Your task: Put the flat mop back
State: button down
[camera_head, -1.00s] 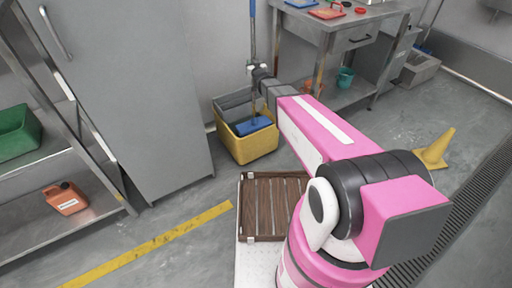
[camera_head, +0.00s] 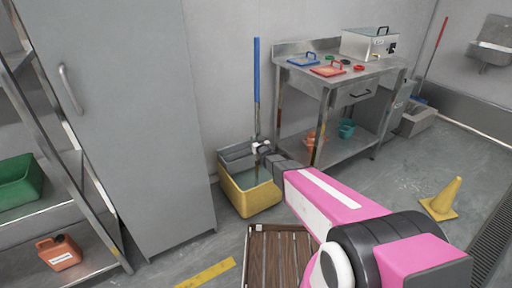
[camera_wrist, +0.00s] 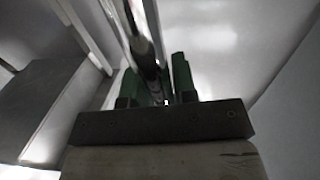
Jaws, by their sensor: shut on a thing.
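The flat mop with a blue handle (camera_head: 257,72) stands nearly upright at the yellow mop bucket (camera_head: 249,200). Its lower pole goes down into the bucket, and its head cannot be made out now. My gripper (camera_head: 261,147) is shut on the pole just above the bucket's rim. In the wrist view, the mop's pole (camera_wrist: 142,50) runs up between the green fingers of my gripper (camera_wrist: 154,88).
A tall grey cabinet (camera_head: 140,120) stands left. A yellow cone (camera_head: 443,197) and a red-handled mop (camera_head: 432,50) are at right.

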jog(key=shift+f, duration=1.55)
jog(key=c, duration=0.9)
grip_release()
jog(key=shift+f, duration=0.15)
